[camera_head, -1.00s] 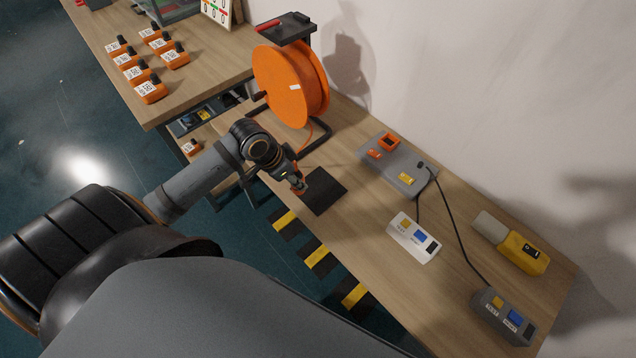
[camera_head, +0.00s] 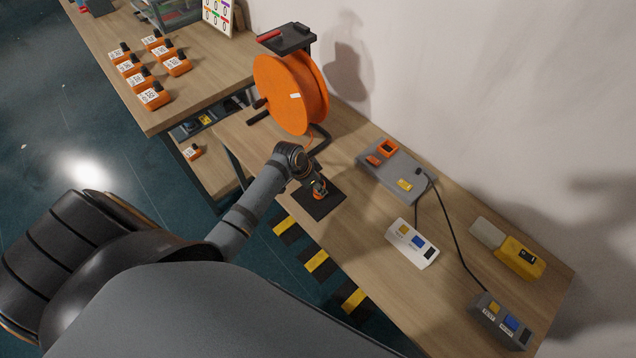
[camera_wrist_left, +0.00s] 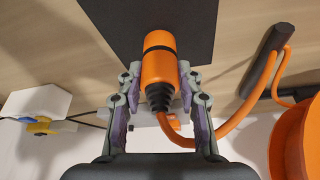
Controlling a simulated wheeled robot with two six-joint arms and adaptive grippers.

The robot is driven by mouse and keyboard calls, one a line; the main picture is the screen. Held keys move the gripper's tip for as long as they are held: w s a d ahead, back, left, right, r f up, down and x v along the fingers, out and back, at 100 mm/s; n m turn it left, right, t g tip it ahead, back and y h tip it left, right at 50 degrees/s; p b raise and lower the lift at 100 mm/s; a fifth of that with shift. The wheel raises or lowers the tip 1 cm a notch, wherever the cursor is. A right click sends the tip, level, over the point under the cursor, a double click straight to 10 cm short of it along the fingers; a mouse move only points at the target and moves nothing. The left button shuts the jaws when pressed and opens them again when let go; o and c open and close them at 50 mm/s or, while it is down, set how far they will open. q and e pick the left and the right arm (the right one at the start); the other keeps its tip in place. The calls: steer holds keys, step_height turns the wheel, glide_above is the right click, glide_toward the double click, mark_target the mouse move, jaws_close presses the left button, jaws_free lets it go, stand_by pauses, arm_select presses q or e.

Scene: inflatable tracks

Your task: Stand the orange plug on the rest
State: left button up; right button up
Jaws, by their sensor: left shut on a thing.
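The orange plug (camera_wrist_left: 160,62) has a black band and a ribbed black neck, and an orange cable runs from it. My left gripper (camera_head: 318,188) is shut on the plug, with its fingers on both sides of it in the left wrist view. The plug's small orange part (camera_head: 320,196) shows below the fingers in the head view. It is over the black square pad (camera_head: 324,209), which may be the rest; the pad also shows behind the plug in the left wrist view (camera_wrist_left: 200,30). I cannot tell whether the plug touches the pad. My right gripper is out of view.
An orange cable reel (camera_head: 285,95) on a dark stand is behind the arm. To the right are a grey panel (camera_head: 385,178), a white switch box (camera_head: 413,243), a yellow device (camera_head: 521,257) and a grey box (camera_head: 499,320) with a black cable. The wall borders the bench.

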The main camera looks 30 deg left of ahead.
arm_select(q)
steer(key=shift+f, duration=0.1)
steer(key=o, duration=1.2)
steer(key=v, duration=1.2)
steer(key=shift+b, duration=0.3)
